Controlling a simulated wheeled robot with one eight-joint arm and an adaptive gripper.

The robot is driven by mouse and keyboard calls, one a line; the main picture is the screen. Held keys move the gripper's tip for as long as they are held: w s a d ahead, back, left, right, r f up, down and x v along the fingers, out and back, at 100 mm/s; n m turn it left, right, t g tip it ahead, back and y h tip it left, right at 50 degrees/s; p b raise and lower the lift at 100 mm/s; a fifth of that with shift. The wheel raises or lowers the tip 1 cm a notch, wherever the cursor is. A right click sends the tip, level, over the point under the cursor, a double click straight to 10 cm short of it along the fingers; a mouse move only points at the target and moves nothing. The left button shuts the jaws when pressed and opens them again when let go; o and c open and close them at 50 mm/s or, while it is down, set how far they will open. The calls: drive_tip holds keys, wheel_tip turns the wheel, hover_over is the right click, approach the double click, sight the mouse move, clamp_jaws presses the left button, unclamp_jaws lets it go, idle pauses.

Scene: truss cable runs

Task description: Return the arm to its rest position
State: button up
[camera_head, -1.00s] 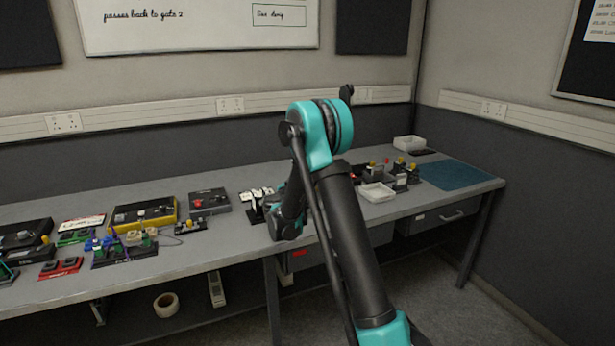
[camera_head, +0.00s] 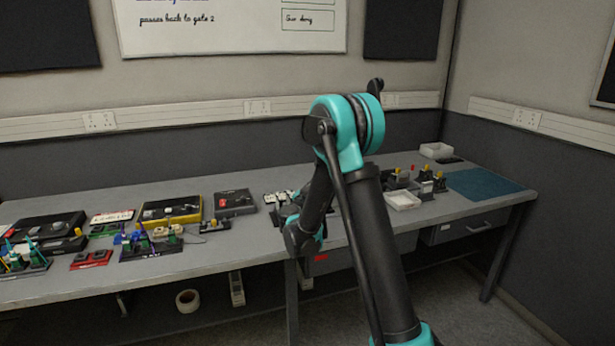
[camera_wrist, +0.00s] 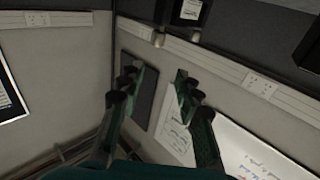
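My arm rises from the bottom right of the head view to a teal elbow (camera_head: 345,128), then bends down and left. The dark, teal-trimmed wrist end (camera_head: 303,235) hangs in front of the bench's front edge. My gripper's fingers cannot be made out in the head view. In the wrist view, my gripper (camera_wrist: 158,82) has its two dark green fingers spread apart with nothing between them. Beyond the fingers the wrist view shows wall, a dark panel and a whiteboard, with the picture turned over.
A long grey bench (camera_head: 255,252) runs along the wall, holding several dark and coloured fixtures. A white tray (camera_head: 403,200) and a blue mat (camera_head: 485,183) are at its right. A tape roll (camera_head: 188,300) lies beneath. The whiteboard (camera_head: 235,28) hangs above.

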drive_tip(key=s+a+r+n+t+y, duration=0.35)
drive_tip(key=r+n+y, duration=0.25)
drive_tip(key=r+y, duration=0.3)
drive_tip(key=s+a+f+n+g+y, duration=0.2)
drive_tip(key=s+f+n+g+y, duration=0.15)
drive_tip(key=s, duration=0.45)
drive_tip(key=s+d+f+m+g+h, duration=0.1)
drive_tip(key=s+d+f+g, duration=0.3)
drive_tip(key=s, duration=0.6)
drive_tip(key=s+d+f+m+g+h, duration=0.1)
drive_tip(key=s+d+f+g, duration=0.3)
drive_tip(key=s+f, duration=0.4)
drive_tip(key=s+d+f+m+g+h, duration=0.2)
drive_tip(key=s+d+f+g, duration=0.2)
drive_tip(key=s, duration=0.9)
wheel_tip(320, 180, down, 3)
drive_tip(key=shift+s+d+f, duration=0.1)
drive_tip(key=shift+s+d, duration=0.25)
drive_tip(key=shift+d, duration=0.6)
drive_tip(key=shift+o, duration=0.5)
drive_tip(key=shift+w, duration=0.15)
